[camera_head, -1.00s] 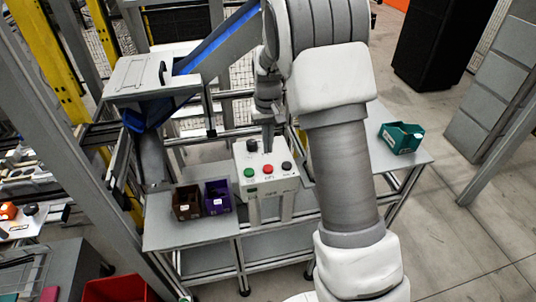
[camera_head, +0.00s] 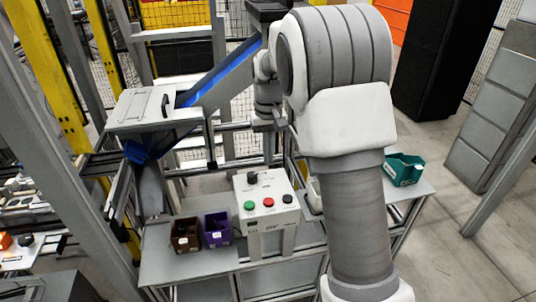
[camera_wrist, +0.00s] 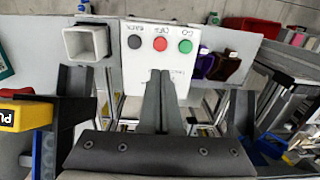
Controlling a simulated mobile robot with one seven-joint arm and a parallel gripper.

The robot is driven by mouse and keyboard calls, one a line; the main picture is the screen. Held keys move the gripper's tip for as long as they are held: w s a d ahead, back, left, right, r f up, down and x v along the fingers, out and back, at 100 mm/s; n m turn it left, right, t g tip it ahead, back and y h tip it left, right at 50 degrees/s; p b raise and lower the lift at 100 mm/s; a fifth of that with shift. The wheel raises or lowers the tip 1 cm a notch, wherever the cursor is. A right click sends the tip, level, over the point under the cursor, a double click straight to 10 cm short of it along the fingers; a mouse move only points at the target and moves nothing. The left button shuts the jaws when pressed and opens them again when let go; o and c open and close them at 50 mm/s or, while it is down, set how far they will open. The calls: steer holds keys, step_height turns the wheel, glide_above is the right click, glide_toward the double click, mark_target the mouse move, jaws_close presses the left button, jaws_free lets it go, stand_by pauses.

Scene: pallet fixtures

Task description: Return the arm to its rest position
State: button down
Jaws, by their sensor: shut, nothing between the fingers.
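My gripper (camera_head: 268,150) hangs from my arm just above and behind the control box in the head view. Its two fingers point down and are closed together with nothing between them. The wrist view shows the shut fingers (camera_wrist: 160,75) in front of the box. The grey-white control box (camera_head: 268,208) has a green, a red and a black button on its sloped face and a black knob higher up. In the wrist view the box (camera_wrist: 150,65) appears upside down, with its buttons in a row. My arm hides part of the table's right side.
The grey table (camera_head: 190,265) carries a brown bin (camera_head: 185,236), a purple bin (camera_head: 217,231) and, at right, a teal bin (camera_head: 404,170). A chute with a blue bed (camera_head: 225,67) slopes down behind. Frame posts stand at left. Open floor lies at right.

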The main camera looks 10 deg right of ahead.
steer(key=s+r+t, duration=0.3)
steer(key=s+r, duration=0.8)
steer(key=s, duration=0.1)
steer(key=s+t, duration=0.3)
steer(key=s, duration=1.3)
steer(key=shift+s+a+f, duration=0.15)
steer(key=shift+s+a, duration=0.05)
steer(key=shift+s, duration=0.1)
